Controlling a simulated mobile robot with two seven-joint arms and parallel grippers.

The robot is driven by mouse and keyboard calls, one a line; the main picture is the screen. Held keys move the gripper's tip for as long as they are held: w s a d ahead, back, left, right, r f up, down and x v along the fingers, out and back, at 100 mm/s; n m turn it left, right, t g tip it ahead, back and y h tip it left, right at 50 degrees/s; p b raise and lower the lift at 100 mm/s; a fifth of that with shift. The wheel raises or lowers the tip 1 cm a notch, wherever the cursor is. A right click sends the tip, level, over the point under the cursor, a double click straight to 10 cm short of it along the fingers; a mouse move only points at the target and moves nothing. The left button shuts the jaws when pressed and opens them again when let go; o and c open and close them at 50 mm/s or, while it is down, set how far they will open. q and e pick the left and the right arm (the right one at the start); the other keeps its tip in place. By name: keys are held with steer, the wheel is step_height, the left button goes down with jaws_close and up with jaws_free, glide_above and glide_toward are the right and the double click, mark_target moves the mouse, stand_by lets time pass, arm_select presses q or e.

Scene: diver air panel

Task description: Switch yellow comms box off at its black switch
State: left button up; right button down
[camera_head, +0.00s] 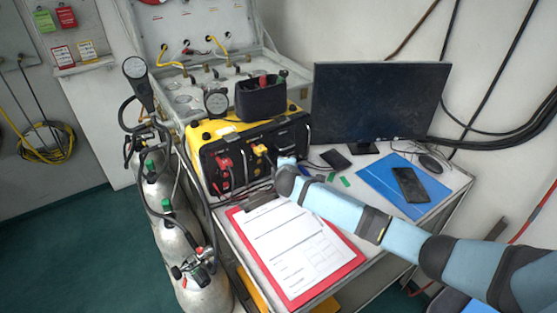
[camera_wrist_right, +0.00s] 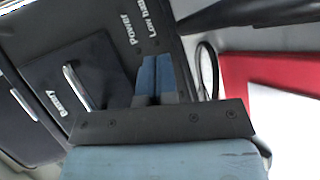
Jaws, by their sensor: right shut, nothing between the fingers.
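The yellow comms box (camera_head: 200,132) stands on the table, with a black front panel carrying a red plug and a yellow plug. My right gripper (camera_head: 286,162) is at the lower right part of that panel. In the right wrist view its two blue fingers (camera_wrist_right: 155,75) are shut together with nothing between them. The fingertips are close to the black panel (camera_wrist_right: 105,18), just below the "Power" and "Low batt" lettering; I cannot tell if they touch it. The black switch cannot be made out and may be behind the fingers. My left gripper is not in view.
A red clipboard (camera_head: 236,213) with a paper form lies in front of the box. A monitor (camera_head: 375,98) stands behind my right arm. A blue mat (camera_head: 375,178) with a phone lies at the right. Gas cylinders (camera_head: 163,195) with hoses stand left of the table.

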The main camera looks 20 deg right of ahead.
steer(key=shift+s+d+f+p, duration=0.15)
steer(key=shift+s+p, duration=0.45)
steer(key=shift+s, duration=0.3)
steer(key=shift+s+d+r+p, duration=0.15)
steer(key=shift+s+p, duration=0.4)
steer(key=shift+s, duration=0.35)
steer(key=shift+s+f, duration=0.3)
steer(key=shift+s, duration=0.35)
